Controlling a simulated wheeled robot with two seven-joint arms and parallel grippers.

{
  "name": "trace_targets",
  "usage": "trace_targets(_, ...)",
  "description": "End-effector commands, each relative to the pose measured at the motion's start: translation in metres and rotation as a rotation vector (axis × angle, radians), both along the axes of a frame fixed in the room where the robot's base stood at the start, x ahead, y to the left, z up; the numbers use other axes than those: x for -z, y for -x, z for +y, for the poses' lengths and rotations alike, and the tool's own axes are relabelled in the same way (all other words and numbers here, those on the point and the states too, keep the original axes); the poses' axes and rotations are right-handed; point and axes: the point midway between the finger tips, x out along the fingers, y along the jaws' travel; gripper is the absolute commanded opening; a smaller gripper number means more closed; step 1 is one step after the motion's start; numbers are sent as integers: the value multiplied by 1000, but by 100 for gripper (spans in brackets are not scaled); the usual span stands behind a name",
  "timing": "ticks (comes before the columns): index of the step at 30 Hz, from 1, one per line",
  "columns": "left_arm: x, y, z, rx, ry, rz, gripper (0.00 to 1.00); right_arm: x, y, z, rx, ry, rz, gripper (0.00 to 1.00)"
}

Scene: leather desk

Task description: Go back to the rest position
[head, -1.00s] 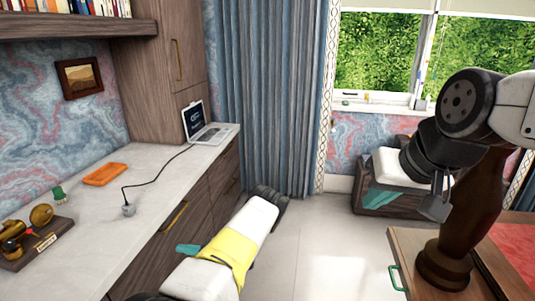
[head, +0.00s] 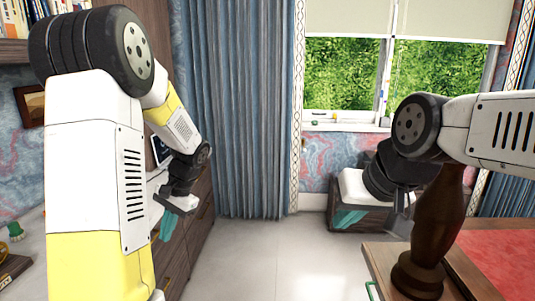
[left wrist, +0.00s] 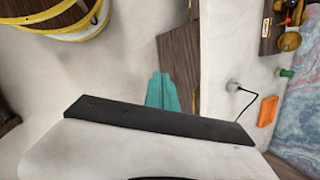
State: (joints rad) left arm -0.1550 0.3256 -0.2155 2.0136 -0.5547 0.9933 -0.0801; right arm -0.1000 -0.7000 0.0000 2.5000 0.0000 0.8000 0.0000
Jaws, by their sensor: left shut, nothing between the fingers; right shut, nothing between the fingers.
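My left gripper (head: 168,222) hangs in front of the desk's drawer fronts in the head view, below a folded, raised arm. Its teal fingers also show in the left wrist view (left wrist: 162,92), pressed together with nothing between them. My right gripper (head: 348,216) is at the right of the head view, its teal fingers pointing down in front of a low wooden cabinet near the window. It is shut and empty. Both grippers are in free air, clear of the desktop.
The pale desktop in the left wrist view holds an orange tray (left wrist: 268,111), a cable plug (left wrist: 233,85) and a small green-topped item (left wrist: 286,73). A wooden table with a red top (head: 500,245) and a turned wooden post (head: 436,215) stand at right. The floor (head: 265,260) between is clear.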

Motion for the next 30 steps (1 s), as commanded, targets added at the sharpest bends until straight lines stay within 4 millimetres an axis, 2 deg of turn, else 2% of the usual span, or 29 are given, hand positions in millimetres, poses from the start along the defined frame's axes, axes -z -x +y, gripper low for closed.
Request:
trace_targets(1,-18,10,-9,-24,47,-54,0,0,0,0,0,0,0,0)
trace_targets(6,-66,42,-44,-98,206,-222,0,0,0,0,0,0,0,0)
trace_targets(15,-132,111,-99,-196,459,-500,0,0,0,0,0,0,0,0)
trace_targets(22,-155,150,-126,-239,587,-648,0,0,0,0,0,0,0,0)
trace_targets(30,-159,161,-134,-250,621,-686,0,0,0,0,0,0,0,0)
